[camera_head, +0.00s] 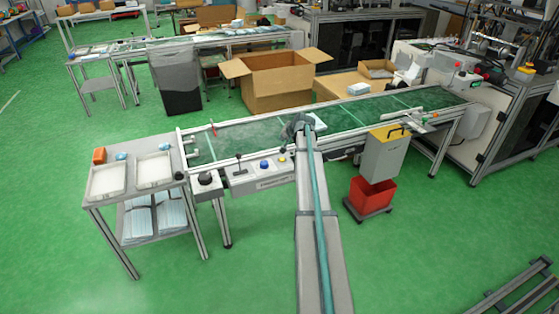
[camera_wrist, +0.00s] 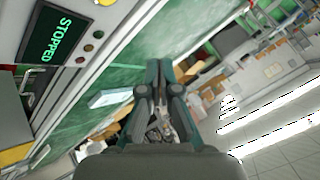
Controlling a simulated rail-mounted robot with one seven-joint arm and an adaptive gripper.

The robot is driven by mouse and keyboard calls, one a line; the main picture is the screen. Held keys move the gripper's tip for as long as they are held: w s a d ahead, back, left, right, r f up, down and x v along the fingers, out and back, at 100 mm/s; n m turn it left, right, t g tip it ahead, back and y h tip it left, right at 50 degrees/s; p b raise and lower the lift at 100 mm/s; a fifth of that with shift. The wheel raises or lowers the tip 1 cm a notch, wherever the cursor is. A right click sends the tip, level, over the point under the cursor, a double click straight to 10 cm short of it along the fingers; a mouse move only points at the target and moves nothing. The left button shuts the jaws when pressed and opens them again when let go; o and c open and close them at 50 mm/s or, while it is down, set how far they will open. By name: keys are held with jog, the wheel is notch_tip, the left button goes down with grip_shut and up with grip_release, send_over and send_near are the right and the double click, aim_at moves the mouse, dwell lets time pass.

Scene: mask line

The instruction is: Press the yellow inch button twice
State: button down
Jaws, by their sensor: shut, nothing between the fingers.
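The control panel (camera_head: 262,180) sits on the front edge of the conveyor in the head view. It carries a black lever (camera_head: 239,165), a blue button (camera_head: 264,164) and a small yellowish button (camera_head: 283,158) beside my arm. The yellow button's label is too small to read. My gripper (camera_head: 297,126) is over the conveyor belt, beyond the panel, and partly hidden by my own arm. In the wrist view my gripper (camera_wrist: 165,68) is shut and empty. The wrist view does not clearly show the panel's buttons.
A display (camera_wrist: 52,48) reads STOPPED, with red, yellow and green round lights beside it. The green belt (camera_head: 240,137) holds a pale item (camera_head: 317,121). A grey box (camera_head: 381,158) and red bin (camera_head: 369,195) stand right. A tray cart (camera_head: 130,188) stands left.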

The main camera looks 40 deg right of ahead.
aim_at(283, 160)
jog(key=shift+f, duration=0.1)
jog(key=shift+f+b, duration=2.1)
jog(key=shift+f, duration=2.2)
jog(key=shift+f, duration=0.1)
jog(key=shift+f, duration=0.35)
